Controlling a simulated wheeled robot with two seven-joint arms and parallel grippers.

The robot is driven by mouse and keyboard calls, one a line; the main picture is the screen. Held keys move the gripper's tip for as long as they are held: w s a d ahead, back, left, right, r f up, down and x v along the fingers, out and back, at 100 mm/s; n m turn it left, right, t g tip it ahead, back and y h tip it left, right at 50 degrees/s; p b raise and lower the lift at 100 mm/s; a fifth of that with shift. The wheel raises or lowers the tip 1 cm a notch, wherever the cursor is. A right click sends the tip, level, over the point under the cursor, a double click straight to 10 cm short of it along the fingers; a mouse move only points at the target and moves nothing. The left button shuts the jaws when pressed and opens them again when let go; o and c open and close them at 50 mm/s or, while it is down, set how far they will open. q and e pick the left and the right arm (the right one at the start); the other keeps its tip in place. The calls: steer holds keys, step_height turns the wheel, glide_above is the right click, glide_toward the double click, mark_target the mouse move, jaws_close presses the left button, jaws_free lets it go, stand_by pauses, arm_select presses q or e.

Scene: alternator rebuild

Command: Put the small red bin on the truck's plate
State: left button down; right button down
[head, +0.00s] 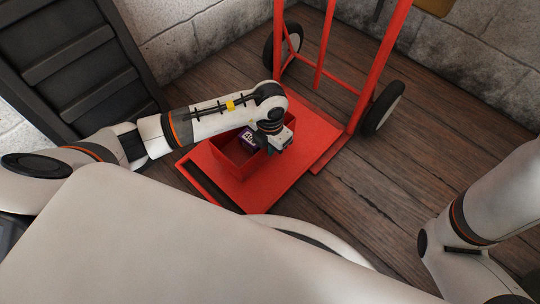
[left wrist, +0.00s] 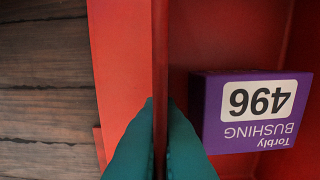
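The small red bin (head: 232,157) is over the left part of the truck's red plate (head: 312,130); I cannot tell whether it rests fully on it. A purple box (head: 247,138) marked "Torbly BUSHING 496" lies inside; it also shows in the left wrist view (left wrist: 250,112). My left gripper (head: 277,148) is at the bin's right side. In the left wrist view its teal fingers (left wrist: 160,135) stand on both sides of the bin's thin wall (left wrist: 160,50) and are shut on it. My right gripper is out of view.
The red hand truck's upright frame (head: 387,60) and wheels (head: 383,108) stand behind the plate. A dark slatted panel (head: 75,65) stands at the left by the stone wall (head: 180,35). Bare wooden floor (head: 400,175) lies to the right of the plate.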

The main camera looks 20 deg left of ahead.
arm_select(q)
step_height(320, 180, down, 4)
steer(key=b, duration=0.3)
steer(key=shift+f, duration=0.15)
steer(key=c, duration=1.6)
jaws_free()
steer(key=shift+c, duration=0.2)
